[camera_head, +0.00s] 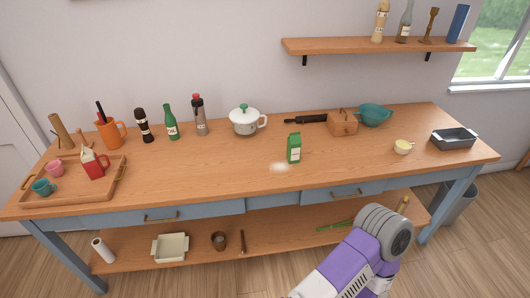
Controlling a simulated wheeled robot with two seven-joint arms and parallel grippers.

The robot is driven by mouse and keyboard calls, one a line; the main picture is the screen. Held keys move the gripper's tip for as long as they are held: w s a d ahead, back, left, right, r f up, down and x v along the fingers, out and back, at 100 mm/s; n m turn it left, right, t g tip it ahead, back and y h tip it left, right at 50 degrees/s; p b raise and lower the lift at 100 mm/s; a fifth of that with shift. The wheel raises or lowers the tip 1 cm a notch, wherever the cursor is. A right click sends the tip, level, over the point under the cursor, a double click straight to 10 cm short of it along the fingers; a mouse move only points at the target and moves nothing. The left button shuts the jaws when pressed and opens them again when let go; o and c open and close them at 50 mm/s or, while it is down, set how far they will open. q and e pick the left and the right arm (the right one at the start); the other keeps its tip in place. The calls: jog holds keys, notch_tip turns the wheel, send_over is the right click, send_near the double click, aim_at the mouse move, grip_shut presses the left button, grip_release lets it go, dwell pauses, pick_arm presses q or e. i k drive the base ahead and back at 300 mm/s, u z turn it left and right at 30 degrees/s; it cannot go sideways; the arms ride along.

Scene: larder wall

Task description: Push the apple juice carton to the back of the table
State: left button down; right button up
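A small green carton (294,150), likely the apple juice carton, stands upright on the wooden table (215,178), right of the middle and nearer the front than the pot. Its label is too small to read. One of my arms, purple and white with a grey rounded joint, reaches in from the bottom right, in front of the table. Neither of my grippers shows in this view.
Behind the carton stand a white pot (245,121), a dark-handled utensil (308,119) and a wooden box (343,122). A teal bowl (374,115) is beside the box. A tray (70,191) with cups is at left.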

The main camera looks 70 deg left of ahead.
aim_at(294, 145)
jog(key=u, duration=1)
jog(key=i, duration=0.9)
jog(key=u, duration=0.75)
